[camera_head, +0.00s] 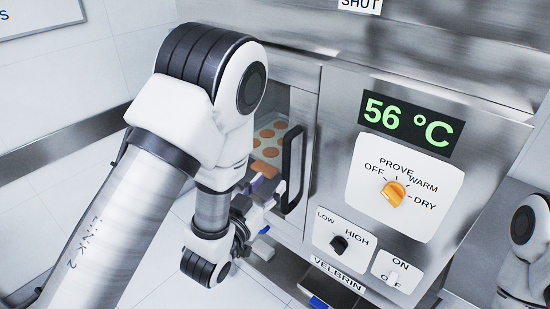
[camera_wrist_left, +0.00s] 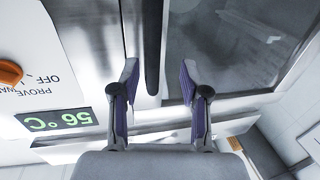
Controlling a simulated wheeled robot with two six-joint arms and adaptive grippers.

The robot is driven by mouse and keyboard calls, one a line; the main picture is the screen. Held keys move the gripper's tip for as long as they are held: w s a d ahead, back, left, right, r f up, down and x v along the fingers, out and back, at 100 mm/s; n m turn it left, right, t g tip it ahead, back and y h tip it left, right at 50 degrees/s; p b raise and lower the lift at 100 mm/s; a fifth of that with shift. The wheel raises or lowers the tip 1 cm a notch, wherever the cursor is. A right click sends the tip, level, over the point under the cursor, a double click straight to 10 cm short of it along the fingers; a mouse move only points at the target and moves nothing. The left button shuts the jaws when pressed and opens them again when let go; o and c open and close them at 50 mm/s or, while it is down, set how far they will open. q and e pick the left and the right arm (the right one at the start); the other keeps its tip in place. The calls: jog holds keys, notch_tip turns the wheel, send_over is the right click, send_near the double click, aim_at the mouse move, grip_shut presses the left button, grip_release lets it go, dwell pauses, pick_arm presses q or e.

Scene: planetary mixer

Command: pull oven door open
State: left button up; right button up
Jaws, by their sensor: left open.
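The oven door (camera_head: 309,120) is a steel frame with a window, and trays of round orange-brown items show behind the glass. It appears closed. Its black vertical bar handle (camera_head: 292,170) is on the right side of the door. In the left wrist view the handle (camera_wrist_left: 153,45) runs down between the two fingers of my left gripper (camera_wrist_left: 158,82). The fingers are apart, with a gap on each side of the bar. In the head view my left gripper (camera_head: 272,197) is at the lower part of the handle, partly hidden by my arm.
Right of the door is a control panel with a green 56 °C display (camera_head: 411,124), an orange knob (camera_head: 393,194), a black knob (camera_head: 338,244) and a switch (camera_head: 393,277). White tiled wall (camera_head: 60,100) and floor lie to the left.

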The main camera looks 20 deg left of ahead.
aim_at(286, 169)
pick_arm(q)
jog(key=w+p, duration=0.1)
jog(key=w, duration=0.1)
jog(key=w+d+p, duration=0.1)
jog(key=w, duration=0.2)
jog(key=w+p, duration=0.1)
jog(key=w, duration=0.1)
jog(key=shift+w+d+r, duration=0.15)
jog(key=shift+d+r, duration=0.1)
jog(key=shift+r, duration=0.15)
jog(key=shift+w+d, duration=0.15)
jog(key=shift+d, duration=0.25)
jog(key=shift+a, duration=0.15)
grip_shut()
pick_arm(e)
jog(key=r, duration=0.3)
jog(key=shift+s+d, duration=0.15)
jog(key=shift+d, duration=0.15)
